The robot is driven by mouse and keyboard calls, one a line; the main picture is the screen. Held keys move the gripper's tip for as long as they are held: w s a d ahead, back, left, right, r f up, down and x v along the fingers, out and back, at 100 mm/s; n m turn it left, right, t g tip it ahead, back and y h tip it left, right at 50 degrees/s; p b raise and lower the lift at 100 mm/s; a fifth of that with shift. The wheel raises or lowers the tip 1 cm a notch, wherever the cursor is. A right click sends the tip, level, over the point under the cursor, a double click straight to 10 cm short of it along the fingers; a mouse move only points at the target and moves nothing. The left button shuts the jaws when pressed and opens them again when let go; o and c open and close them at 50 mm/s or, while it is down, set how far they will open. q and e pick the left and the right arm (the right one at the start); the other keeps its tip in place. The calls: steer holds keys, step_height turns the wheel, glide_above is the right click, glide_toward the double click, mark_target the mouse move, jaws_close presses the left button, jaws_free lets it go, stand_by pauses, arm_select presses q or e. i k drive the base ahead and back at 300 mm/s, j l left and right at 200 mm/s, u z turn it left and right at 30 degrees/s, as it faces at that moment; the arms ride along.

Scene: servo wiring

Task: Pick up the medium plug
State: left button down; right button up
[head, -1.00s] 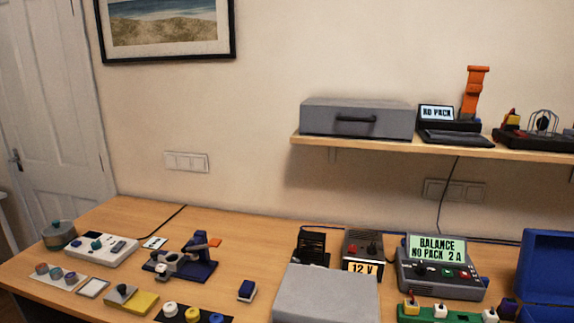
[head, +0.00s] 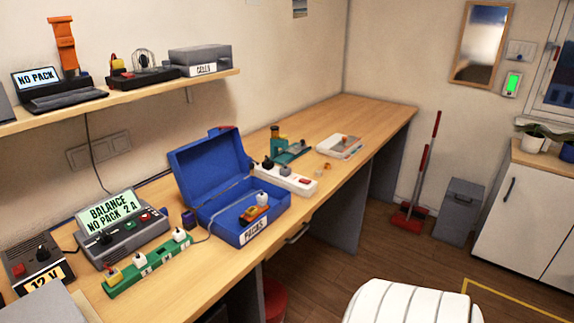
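A green rack (head: 150,268) lies on the bench in front of the grey charger. Neither of my grippers is in view.
The grey charger (head: 120,240) reads "BALANCE NO PACK 2 A". An open blue case (head: 215,228) labelled "PACKS" stands right of the rack, with an orange pack inside. A power strip (head: 286,180) lies beyond. The far right bench end is clear.

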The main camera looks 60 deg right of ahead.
mark_target(262, 197)
steer(key=z, duration=1.6)
steer(key=i+z, duration=0.15)
steer(key=z, duration=0.15)
